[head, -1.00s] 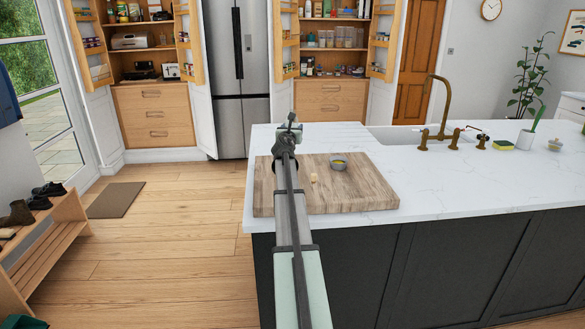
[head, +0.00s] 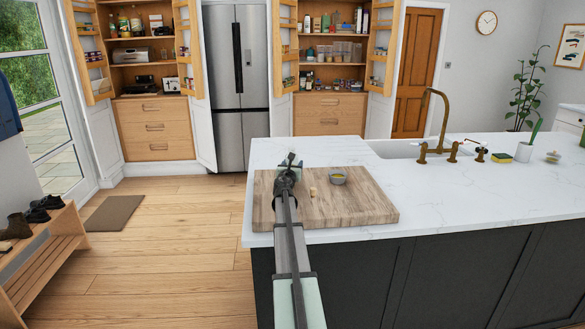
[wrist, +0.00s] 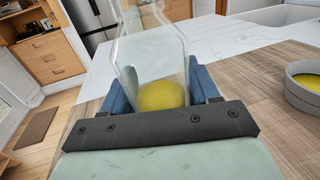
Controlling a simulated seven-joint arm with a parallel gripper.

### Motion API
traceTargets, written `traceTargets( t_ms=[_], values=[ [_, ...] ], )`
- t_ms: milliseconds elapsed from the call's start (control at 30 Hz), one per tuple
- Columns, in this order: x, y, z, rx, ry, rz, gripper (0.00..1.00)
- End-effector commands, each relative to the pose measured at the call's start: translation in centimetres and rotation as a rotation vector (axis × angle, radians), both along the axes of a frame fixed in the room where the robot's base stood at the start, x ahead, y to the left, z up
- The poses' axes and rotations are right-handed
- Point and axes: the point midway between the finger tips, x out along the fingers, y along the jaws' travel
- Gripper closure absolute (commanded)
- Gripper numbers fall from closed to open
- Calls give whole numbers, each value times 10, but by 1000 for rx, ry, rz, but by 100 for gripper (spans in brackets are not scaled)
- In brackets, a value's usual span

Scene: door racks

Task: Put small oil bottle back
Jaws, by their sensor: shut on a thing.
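The small oil bottle (wrist: 150,55) is clear glass with yellow oil low inside, seen in the wrist view. My gripper (wrist: 152,92) is shut on it, with a blue finger on each side. In the head view my gripper (head: 288,172) is over the left part of the wooden board. The bottle is too small and dark there to make out clearly.
The wooden board (head: 350,205) lies on the white island top (head: 460,190). A small grey bowl (head: 338,176) of yellow liquid and a small tan piece (head: 313,191) are on it. Open door-rack cupboards stand behind, left (head: 150,85) and right (head: 330,78) of the fridge (head: 238,80).

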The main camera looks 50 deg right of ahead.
Motion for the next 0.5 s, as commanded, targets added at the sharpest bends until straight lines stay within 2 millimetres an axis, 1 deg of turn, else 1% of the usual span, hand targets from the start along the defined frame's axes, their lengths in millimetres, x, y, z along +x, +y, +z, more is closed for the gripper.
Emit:
traceTargets(
  t_ms=[100, 500],
  values=[
    [0, 0, -5, 0, 0, 1, 83],
    [0, 0, -9, 0, -1, 1, 83]
  ],
)
